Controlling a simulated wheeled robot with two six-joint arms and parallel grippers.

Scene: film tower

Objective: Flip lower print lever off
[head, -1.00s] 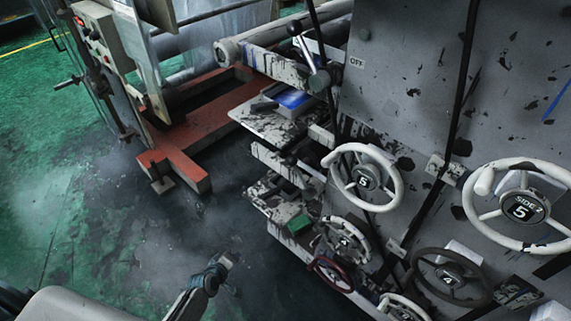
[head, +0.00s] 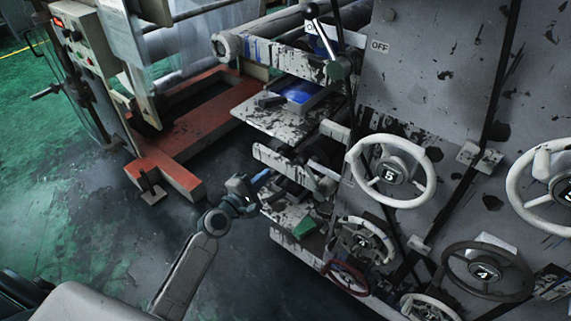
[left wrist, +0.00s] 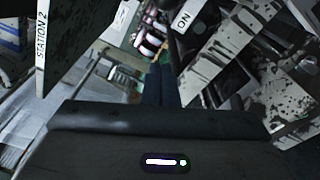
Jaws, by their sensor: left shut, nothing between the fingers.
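A lever (head: 326,40) with a black ball knob stands up from a round pivot on the machine's upper part, left of an OFF label (head: 380,46). I cannot clearly make out a lower lever among the dark parts below. My left gripper (head: 260,177) is at the left edge of the machine's lower shelves, below the upper lever. Its fingers are together and empty; they also show in the left wrist view (left wrist: 161,84). An ON label (left wrist: 184,20) is right of and beyond the fingertips there. My right gripper is not in view.
The paint-splashed machine (head: 450,90) carries several handwheels, including a white one (head: 391,175). A shelf (head: 275,118) with a blue-filled tray juts out above my left gripper. A red floor frame (head: 185,135) lies left. A STATION 2 sign (left wrist: 41,45) is near in the wrist view.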

